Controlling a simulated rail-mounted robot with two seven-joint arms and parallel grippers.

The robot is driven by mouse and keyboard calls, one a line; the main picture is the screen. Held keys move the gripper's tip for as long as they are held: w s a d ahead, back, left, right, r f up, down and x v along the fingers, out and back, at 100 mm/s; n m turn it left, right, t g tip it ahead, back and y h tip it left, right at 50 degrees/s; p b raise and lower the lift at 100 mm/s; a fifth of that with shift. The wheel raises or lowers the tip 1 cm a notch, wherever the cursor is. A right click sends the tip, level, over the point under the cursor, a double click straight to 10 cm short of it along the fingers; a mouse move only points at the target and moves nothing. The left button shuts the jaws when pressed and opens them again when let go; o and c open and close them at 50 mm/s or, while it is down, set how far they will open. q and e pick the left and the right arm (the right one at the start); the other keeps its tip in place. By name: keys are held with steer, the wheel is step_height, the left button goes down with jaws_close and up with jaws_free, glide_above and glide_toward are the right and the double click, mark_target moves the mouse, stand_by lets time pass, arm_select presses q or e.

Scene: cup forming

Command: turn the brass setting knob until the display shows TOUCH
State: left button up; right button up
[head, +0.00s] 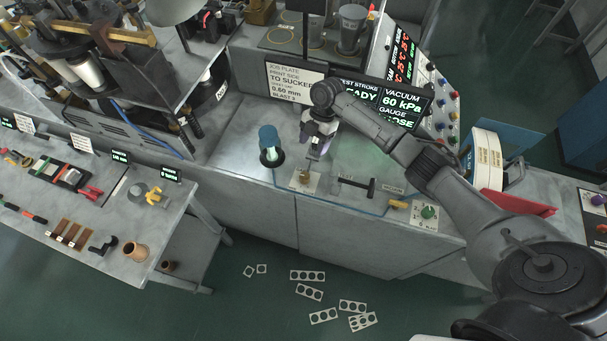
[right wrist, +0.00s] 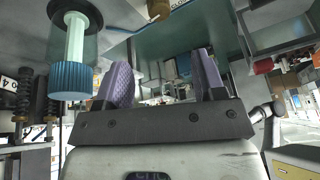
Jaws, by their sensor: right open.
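The small brass knob (head: 304,176) stands on a pale plate at the front of the grey bench, and it also shows at the top edge of the right wrist view (right wrist: 158,8). My right gripper (head: 316,150) hangs just above and behind it, with its purple fingers (right wrist: 164,82) apart and nothing between them. The dark display (head: 412,102) reads "VACUUM 60 kPa" and "GAUGE" with a word ending in "OSE". My right arm hides part of the display. My left gripper is not in view.
A blue-capped cylinder (head: 269,138) stands left of the gripper and looms close in the right wrist view (right wrist: 72,80). A black T-shaped handle (head: 358,186), a yellowish knob (head: 398,204) and a green knob (head: 428,212) lie to the right along the bench front.

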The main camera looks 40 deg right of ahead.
mark_target(305, 176)
steer(key=a+f, duration=0.1)
steer(key=f, duration=0.2)
steer(key=s+a+f+n+p, duration=0.1)
steer(key=a+f, duration=0.1)
steer(key=f, duration=0.2)
steer(key=a+f+n+p, duration=0.1)
steer(key=f, duration=0.3)
steer(key=shift+s+a+f, duration=0.1)
steer(key=shift+s+a, duration=0.1)
steer(key=shift+s+a+f, duration=0.1)
steer(key=shift+a+f, duration=0.1)
steer(key=shift+f, duration=0.35)
steer(key=shift+a+f, duration=0.1)
steer(key=shift+f, duration=0.15)
steer(key=c, duration=0.9)
